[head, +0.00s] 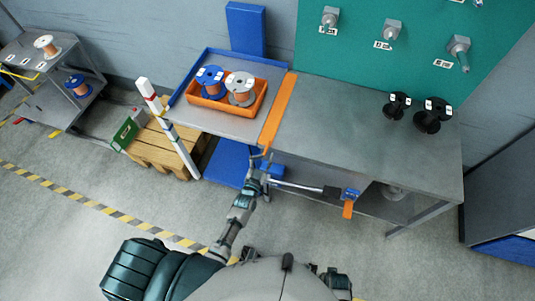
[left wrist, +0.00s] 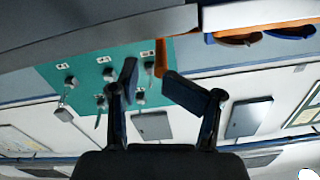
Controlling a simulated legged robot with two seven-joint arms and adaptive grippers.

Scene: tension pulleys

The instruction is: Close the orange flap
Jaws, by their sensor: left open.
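The orange flap (head: 279,108) is a long narrow strip between the blue-rimmed left tabletop and the grey bench. Its near end reaches the front edge, just above my left gripper (head: 262,163). My left gripper is open and empty at that front edge; I cannot tell if it touches the flap. In the left wrist view the two fingers (left wrist: 158,88) are spread apart with nothing between them. An orange piece (left wrist: 161,57), likely the flap, shows beyond them there. My right gripper is not in view.
An orange bin (head: 213,104) with two spools stands on the blue-rimmed tabletop. Two black spools (head: 433,115) stand on the grey bench (head: 345,120). A metal bar with a blue-and-orange end (head: 350,197) is below the bench front. A white post (head: 168,128) stands at left.

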